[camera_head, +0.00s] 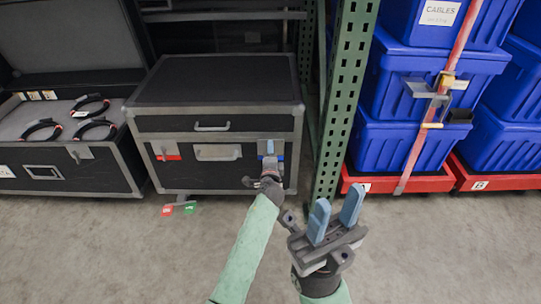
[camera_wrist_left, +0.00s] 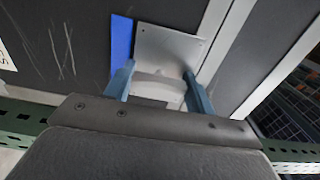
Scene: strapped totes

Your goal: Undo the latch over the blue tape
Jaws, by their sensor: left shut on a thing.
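The black case (camera_head: 215,125) with grey edges stands closed on the floor. A metal latch (camera_head: 270,147) is on the right of its front, with blue tape by it. In the left wrist view the latch's metal plate (camera_wrist_left: 172,48) lies beside the blue tape (camera_wrist_left: 121,38). My left gripper (camera_wrist_left: 160,88) has its blue fingers on either side of the latch's light grey lever and is shut on it. In the head view my left gripper (camera_head: 270,168) partly hides the latch. My right gripper (camera_head: 335,218) is open and empty, in front of the green post.
Another latch with red tape (camera_head: 168,157) is at the case's left front. A green post (camera_head: 343,100) and strapped blue totes (camera_head: 387,148) stand right; an open case (camera_head: 55,165) stands left.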

